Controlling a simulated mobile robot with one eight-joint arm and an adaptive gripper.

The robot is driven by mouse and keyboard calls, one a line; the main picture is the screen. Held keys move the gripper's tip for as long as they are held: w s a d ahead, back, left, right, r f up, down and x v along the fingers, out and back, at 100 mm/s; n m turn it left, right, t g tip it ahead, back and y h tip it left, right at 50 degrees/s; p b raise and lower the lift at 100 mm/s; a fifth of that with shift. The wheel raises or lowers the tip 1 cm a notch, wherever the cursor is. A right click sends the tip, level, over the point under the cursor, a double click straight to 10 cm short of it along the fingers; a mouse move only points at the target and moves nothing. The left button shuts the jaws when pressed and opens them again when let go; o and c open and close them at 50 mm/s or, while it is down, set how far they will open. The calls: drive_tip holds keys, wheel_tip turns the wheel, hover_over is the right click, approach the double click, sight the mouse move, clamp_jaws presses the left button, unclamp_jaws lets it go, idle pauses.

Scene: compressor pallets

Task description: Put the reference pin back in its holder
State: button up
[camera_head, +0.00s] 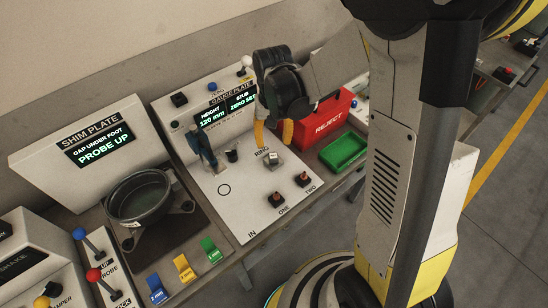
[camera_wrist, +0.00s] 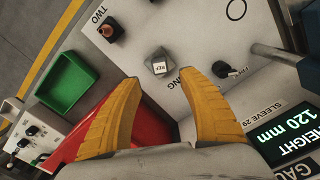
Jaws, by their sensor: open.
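A grey faceted piece with a white REF label (camera_head: 272,160) stands on the white gauge plate (camera_head: 235,210) by the word RING. It also shows in the wrist view (camera_wrist: 159,61), just beyond and between my fingertips. I cannot tell whether it is the reference pin or its holder. A small dark stub (camera_head: 232,155) stands left of it in the head view and also shows in the wrist view (camera_wrist: 223,69). My gripper (camera_head: 273,134) is open and empty above the plate, its yellow fingers (camera_wrist: 163,82) pointing down near the REF piece.
A blue gauge arm (camera_head: 202,147) stands left on the plate. A red REJECT bin (camera_head: 325,122) and green tray (camera_head: 344,151) lie right. The plate around the drawn circle is clear.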

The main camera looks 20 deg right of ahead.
sight(273, 156)
wheel_tip(273, 156, down, 8)
drive_tip(key=b, duration=0.6)
drive_tip(key=shift+f, duration=0.1)
idle(1.0)
clamp_jaws()
drive_tip(key=shift+r+p, duration=2.05)
drive_tip(key=shift+r, duration=1.05)
